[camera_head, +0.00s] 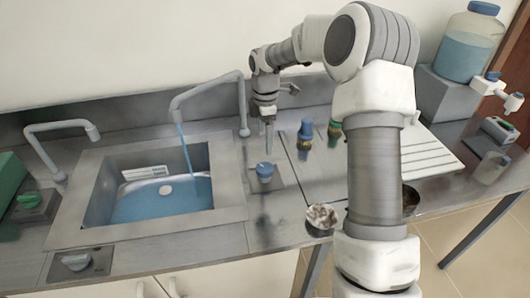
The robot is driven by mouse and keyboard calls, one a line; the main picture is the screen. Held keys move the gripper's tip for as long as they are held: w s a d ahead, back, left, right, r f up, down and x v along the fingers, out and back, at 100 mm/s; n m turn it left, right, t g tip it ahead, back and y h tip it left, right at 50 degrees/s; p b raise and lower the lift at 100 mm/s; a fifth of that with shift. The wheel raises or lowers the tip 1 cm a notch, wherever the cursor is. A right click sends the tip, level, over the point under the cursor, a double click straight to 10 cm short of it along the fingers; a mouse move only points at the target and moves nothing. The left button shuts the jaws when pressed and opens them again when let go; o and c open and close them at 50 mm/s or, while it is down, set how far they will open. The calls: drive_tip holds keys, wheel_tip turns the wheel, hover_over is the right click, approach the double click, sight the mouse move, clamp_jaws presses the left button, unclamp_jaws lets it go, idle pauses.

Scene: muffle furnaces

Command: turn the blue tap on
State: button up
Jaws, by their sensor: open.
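A blue tap knob (264,170) sits on a dark plate on the counter, just right of the sink. My gripper (268,151) points down right above this knob, with its jaws open; I cannot tell whether the fingertips touch it. The right curved grey spout (205,88) reaches over the sink, and a blue stream of water (184,150) runs from it. The sink basin (200,158) has blue water in its bottom.
A blue-topped fitting (306,130) and a green-topped one (334,130) stand right of my gripper. A second spout (60,127), a green knob (28,199) and a grey knob (76,261) are at left. A bowl (322,219) stands near the front edge.

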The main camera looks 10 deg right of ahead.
wheel_tip(320, 180, up, 6)
drive_tip(key=shift+r, duration=0.15)
idle(0.3)
drive_tip(key=s+r+m+t+h, duration=0.1)
drive_tip(key=s+r+m+t, duration=0.2)
drive_tip(key=s+r+m, duration=0.8)
drive_tip(key=s+m+t+y, duration=0.1)
drive_tip(key=s+m, duration=0.6)
drive_tip(key=s, duration=1.4)
drive_tip(key=shift+s+t, duration=0.25)
drive_tip(key=shift+t, duration=0.55)
